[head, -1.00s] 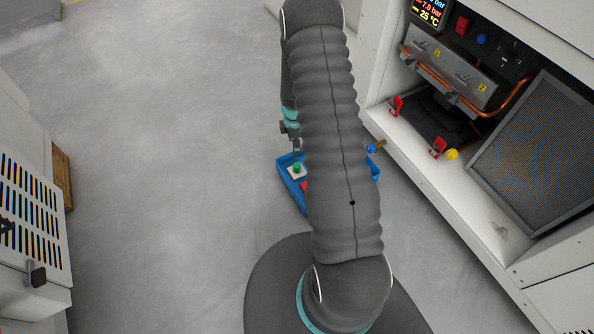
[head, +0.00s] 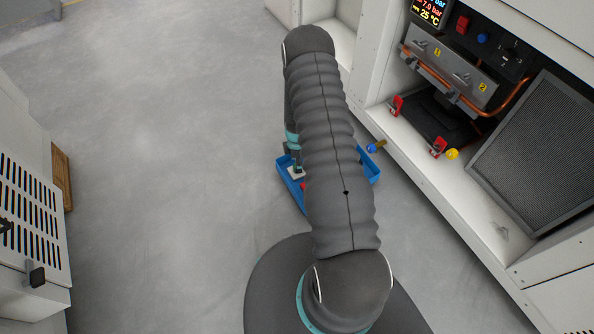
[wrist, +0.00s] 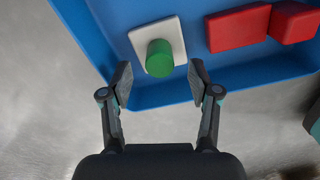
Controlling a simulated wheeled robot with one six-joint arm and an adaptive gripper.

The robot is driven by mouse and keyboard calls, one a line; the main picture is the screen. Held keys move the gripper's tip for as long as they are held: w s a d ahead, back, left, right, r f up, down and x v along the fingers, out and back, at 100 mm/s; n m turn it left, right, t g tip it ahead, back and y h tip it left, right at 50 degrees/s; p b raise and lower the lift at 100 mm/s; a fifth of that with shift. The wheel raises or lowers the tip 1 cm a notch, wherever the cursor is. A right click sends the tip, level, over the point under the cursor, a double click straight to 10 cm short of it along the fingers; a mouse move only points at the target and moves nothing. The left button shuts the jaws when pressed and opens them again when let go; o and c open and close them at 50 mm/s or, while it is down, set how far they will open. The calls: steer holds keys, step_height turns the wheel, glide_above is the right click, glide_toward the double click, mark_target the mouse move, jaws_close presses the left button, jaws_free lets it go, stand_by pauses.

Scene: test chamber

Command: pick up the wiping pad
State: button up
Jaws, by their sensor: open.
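The wiping pad is a flat white square with a green round knob; in the wrist view the pad (wrist: 172,28) lies in a blue tray (wrist: 100,40) near its front wall. In the head view the pad (head: 297,175) shows as a small pale patch in the tray (head: 284,177), partly covered. My gripper (wrist: 161,76) is open and empty, with one finger on each side of the knob's line and the knob slightly ahead of the fingertips. In the head view my gripper (head: 296,165) is over the pad; most of the tray is hidden behind my arm.
Red blocks (wrist: 238,29) lie right of the pad in the tray. A white cabinet (head: 470,215) with red clips and a yellow knob (head: 452,154) stands at right. A vented cabinet (head: 30,225) stands at left. The grey floor between is open.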

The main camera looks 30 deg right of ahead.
steer(key=shift+f, duration=1.3)
jaws_close()
steer(key=shift+r, duration=0.1)
steer(key=shift+r, duration=0.55)
step_height(320, 180, up, 3)
steer(key=shift+f, duration=0.2)
steer(key=s+d+r, duration=0.7)
steer(key=s+d, duration=0.1)
steer(key=shift+s, duration=0.3)
